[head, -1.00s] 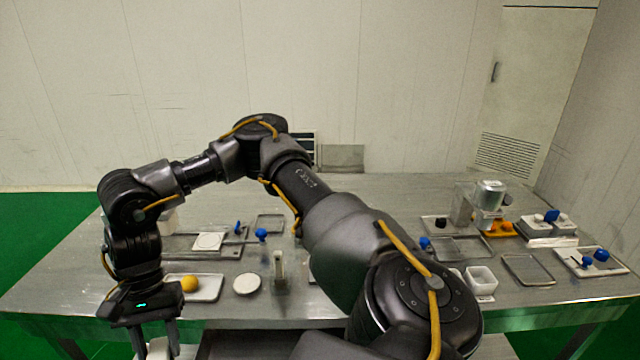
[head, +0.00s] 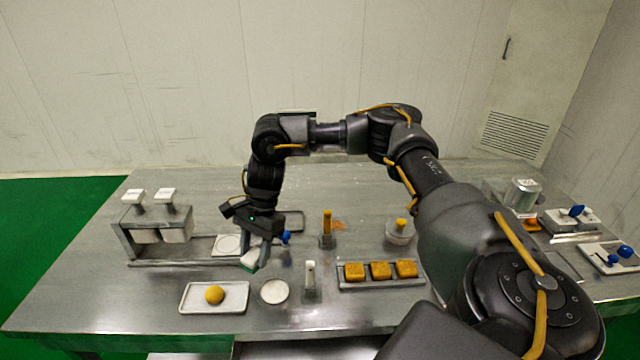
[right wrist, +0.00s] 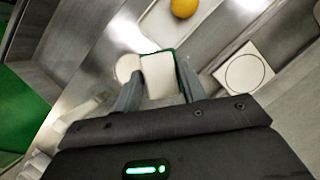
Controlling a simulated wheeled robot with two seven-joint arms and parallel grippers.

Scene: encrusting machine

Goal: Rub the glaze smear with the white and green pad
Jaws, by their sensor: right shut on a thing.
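My right gripper (head: 257,256) hangs over the left-middle of the table, shut on the white and green pad (head: 250,259). In the right wrist view the pad (right wrist: 160,77) shows its white face and a green edge between my two fingers. The pad looks close to the tabletop, but I cannot tell whether it touches. My left gripper is out of view.
A white tray (head: 187,308) with an orange ball (head: 214,294) and a round white dish (head: 274,291) stand in front. A white square plate (head: 226,243) is left of my gripper. A tray of orange cakes (head: 381,285) and a small upright white-topped item (head: 310,275) stand to the right.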

